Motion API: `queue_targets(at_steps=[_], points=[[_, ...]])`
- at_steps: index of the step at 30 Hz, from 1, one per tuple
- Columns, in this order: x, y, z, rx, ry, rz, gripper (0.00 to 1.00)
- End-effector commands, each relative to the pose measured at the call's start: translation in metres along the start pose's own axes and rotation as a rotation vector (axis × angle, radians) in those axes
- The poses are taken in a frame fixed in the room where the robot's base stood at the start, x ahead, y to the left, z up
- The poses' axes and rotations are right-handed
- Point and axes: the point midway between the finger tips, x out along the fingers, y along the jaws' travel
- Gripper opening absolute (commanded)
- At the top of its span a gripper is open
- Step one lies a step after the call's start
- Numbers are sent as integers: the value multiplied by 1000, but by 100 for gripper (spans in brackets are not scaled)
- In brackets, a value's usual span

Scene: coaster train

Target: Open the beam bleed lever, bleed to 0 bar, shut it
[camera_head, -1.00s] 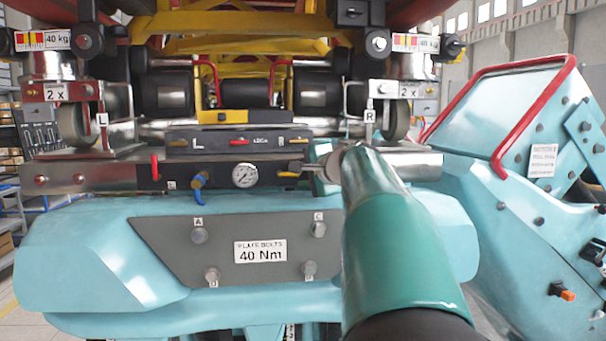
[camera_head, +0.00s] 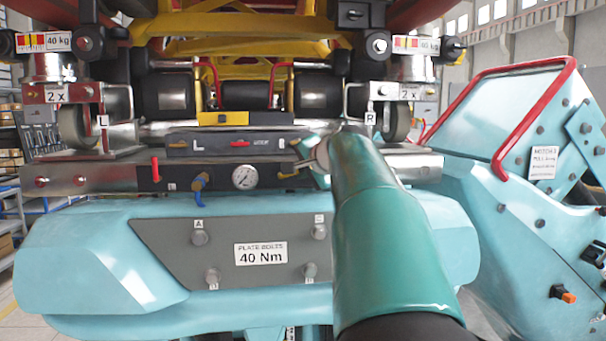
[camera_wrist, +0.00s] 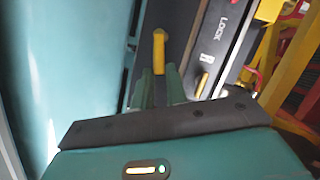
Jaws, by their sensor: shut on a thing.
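The yellow bleed lever (camera_head: 288,175) sits on the front of the steel beam (camera_head: 100,177), right of the round white pressure gauge (camera_head: 245,176). The gauge needle is too small to read. My gripper (camera_head: 312,170) is at the lever, partly hidden behind my teal wrist. In the wrist view, the yellow lever handle (camera_wrist: 158,50) stands between the fingertips of my gripper (camera_wrist: 160,75), which are shut on it. The lever's exact angle is hard to tell in the head view.
A dark lock bar (camera_head: 230,143) with another small yellow lever lies just above the beam. Left of the gauge are a red lever (camera_head: 155,169) and a blue-handled valve (camera_head: 199,190). A grey bolt plate (camera_head: 170,240) is below. A teal housing with red rail (camera_head: 500,150) stands right.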

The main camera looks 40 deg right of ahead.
Motion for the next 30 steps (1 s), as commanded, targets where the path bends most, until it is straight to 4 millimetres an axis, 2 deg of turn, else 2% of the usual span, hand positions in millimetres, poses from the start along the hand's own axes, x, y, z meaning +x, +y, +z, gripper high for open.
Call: queue_targets(at_steps=[15,30], points=[[-4,-27,7,-439,93,200,0],[0,-46,23,-858,182,394,0]])
